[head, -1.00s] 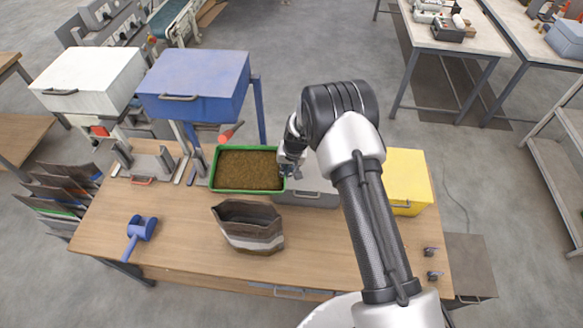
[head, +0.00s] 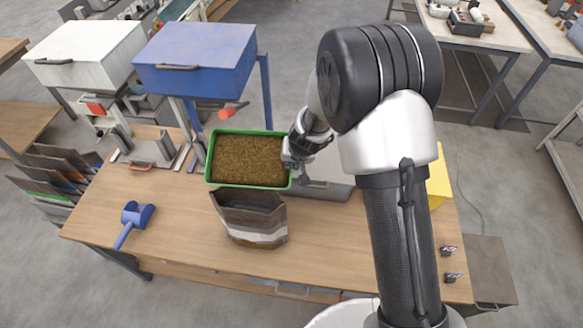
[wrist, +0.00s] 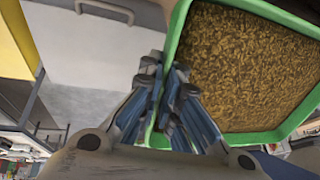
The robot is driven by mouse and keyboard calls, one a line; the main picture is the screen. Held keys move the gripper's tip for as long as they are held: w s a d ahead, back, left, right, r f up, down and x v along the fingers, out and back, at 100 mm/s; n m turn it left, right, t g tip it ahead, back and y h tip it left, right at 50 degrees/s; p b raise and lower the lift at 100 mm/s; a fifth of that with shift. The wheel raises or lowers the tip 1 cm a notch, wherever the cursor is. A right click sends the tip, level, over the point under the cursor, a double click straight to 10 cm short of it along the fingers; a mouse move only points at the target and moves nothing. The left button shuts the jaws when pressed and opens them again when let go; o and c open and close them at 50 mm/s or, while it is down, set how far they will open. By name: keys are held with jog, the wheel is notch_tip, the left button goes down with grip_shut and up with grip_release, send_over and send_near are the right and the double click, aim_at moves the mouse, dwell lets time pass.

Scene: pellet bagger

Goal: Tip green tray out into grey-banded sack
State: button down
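The green tray (head: 209,168) is full of brown pellets and looks level, just behind the sack in the head view. In the wrist view its green wall (wrist: 178,40) runs up to my gripper (wrist: 165,80). My gripper's fingers are closed together on the tray's near side wall, at the tray's right end in the head view. The grey-banded sack (head: 258,238) stands open-mouthed on the table, in front of the tray. It has dark, grey and white bands. Whether the tray touches the table is hard to tell.
A blue scoop (head: 134,222) lies at the left. A grey box (head: 325,180) and a yellow box (head: 440,180) are at the right.

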aim_at(290, 177)
jog(key=shift+s+r+t+b, duration=0.3)
jog(key=shift+s+t+b, duration=0.5)
jog(key=shift+b, duration=2.85)
jog(key=shift+s+r+t+b, duration=0.3)
jog(key=shift+s+t+b, duration=0.45)
jog(key=shift+b, duration=2.85)
jog(key=t+b, duration=0.1)
jog(key=b, duration=0.3)
jog(key=s+r+t+b, duration=0.1)
jog(key=t+b, duration=0.1)
jog(key=b, duration=0.2)
jog(key=shift+s+n+t+b, duration=0.1)
jog(key=shift+n+t+b, duration=0.15)
jog(key=shift+n+b, duration=0.1)
jog(key=s+t+b, duration=0.1)
jog(key=b, duration=0.3)
jog(key=shift+t, duration=0.3)
jog(key=shift+s+r+t+b, duration=0.1)
jog(key=shift+s+t+b, duration=0.3)
jog(key=shift+b, duration=0.65)
jog(key=shift+r+t+y+b, duration=0.25)
jog(key=shift+t+y+b, duration=0.05)
jog(key=shift+t+b, duration=0.15)
jog(key=shift+r+p, duration=0.15)
jog(key=shift+p, duration=0.3)
